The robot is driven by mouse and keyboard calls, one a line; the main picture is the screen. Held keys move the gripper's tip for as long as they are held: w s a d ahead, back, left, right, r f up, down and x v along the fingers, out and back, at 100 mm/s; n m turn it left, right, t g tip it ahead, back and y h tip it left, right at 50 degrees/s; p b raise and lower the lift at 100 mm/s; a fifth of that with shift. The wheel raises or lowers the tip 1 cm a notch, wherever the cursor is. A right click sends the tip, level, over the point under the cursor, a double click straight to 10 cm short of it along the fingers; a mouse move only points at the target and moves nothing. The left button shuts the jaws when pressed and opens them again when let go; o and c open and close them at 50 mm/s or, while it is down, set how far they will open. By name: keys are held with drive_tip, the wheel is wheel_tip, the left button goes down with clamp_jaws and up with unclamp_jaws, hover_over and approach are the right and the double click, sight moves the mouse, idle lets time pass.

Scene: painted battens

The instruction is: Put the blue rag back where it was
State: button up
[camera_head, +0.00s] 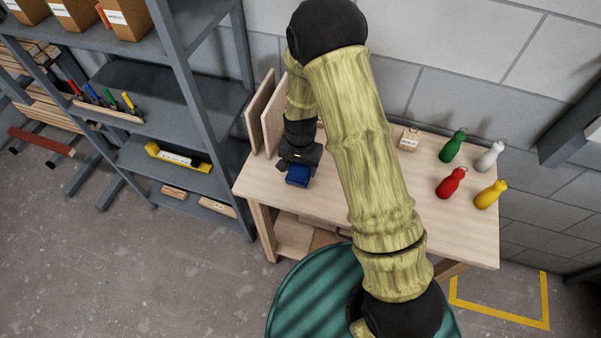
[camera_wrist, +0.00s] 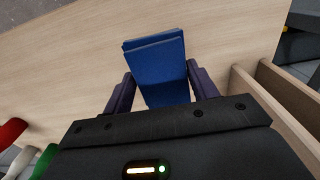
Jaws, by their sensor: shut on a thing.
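The blue rag (camera_head: 298,176) is a folded cloth at the left end of the wooden table. It also shows in the wrist view (camera_wrist: 157,62), between the two fingers of my gripper (camera_wrist: 160,88). My gripper (camera_head: 298,164) is shut on the rag, with the rag's folded end sticking out past the fingertips. In the head view the rag is over the tabletop near its front left. I cannot tell whether it touches the wood. The fingers and the dark gripper body hide part of the rag.
The wooden table (camera_head: 262,188) has upright boards (camera_head: 262,112) at its left end. Green (camera_head: 453,145), white (camera_head: 490,155), red (camera_head: 450,183) and yellow (camera_head: 490,195) bottles stand at the right, by a small labelled box (camera_head: 409,140). A grey shelf rack (camera_head: 133,88) stands left.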

sight(300, 174)
drive_tip(key=shift+f+p, duration=0.55)
drive_tip(key=shift+f, duration=1.5)
drive_tip(key=shift+f, duration=0.1)
drive_tip(key=o, duration=0.9)
drive_tip(key=shift+o, duration=0.2)
wheel_tip(300, 174, up, 11)
drive_tip(key=b, duration=0.3)
drive_tip(key=shift+r, duration=0.6)
